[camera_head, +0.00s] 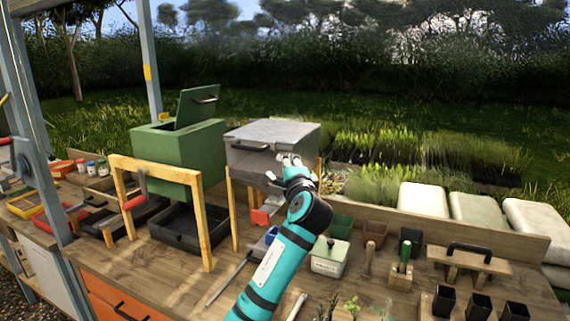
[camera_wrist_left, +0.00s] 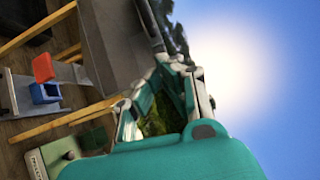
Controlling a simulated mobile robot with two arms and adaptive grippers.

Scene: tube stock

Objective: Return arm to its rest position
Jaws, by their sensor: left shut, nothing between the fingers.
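My left arm, teal with black bands, reaches up from the bottom middle of the head view. Its gripper (camera_head: 287,164) is raised above the bench in front of the grey lidded box (camera_head: 272,135) and overlaps its lower right part in the picture. My right gripper is in neither view.
A green bin (camera_head: 178,155) with its lid up sits on a wooden frame above a black tray (camera_head: 188,228). A cream lidded container (camera_head: 329,257), pots and hand tools stand right of my arm. White sacks (camera_head: 423,197) lie behind the bench. Above is open air.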

